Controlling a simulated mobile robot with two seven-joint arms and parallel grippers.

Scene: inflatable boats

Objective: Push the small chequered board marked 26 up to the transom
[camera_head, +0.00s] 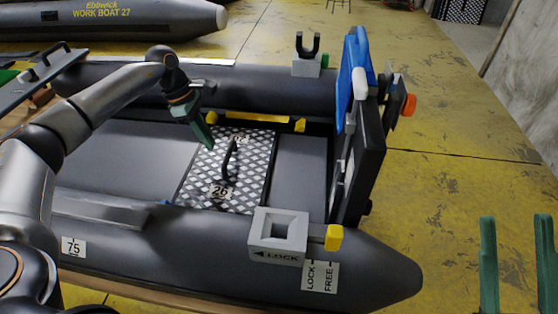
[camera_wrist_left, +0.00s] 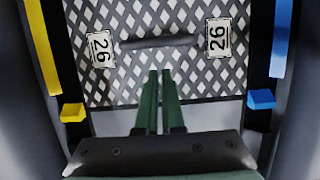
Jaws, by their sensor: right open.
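The chequered board marked 26 (camera_head: 255,168) lies in the boat between the side tubes, a black handle (camera_head: 229,160) across its middle. It fills much of the left wrist view (camera_wrist_left: 120,85), with two 26 labels. The dark upright transom (camera_head: 368,165) stands to its right, with a stretch of plain grey floor between them. My left gripper (camera_head: 211,148) is at the board's left edge, on the side away from the transom. Its green fingers (camera_wrist_left: 161,75) are together and empty; contact with the board cannot be told. My right gripper (camera_head: 516,220) is open and empty, outside the boat.
Blue and white parts (camera_head: 355,65) are on the transom. A grey LOCK block (camera_head: 262,250) sits on the near tube, and a black fork holder (camera_head: 307,48) on the far tube. A yellow bar (camera_head: 255,119) runs along the board's far side. Yellow floor right of the boat is clear.

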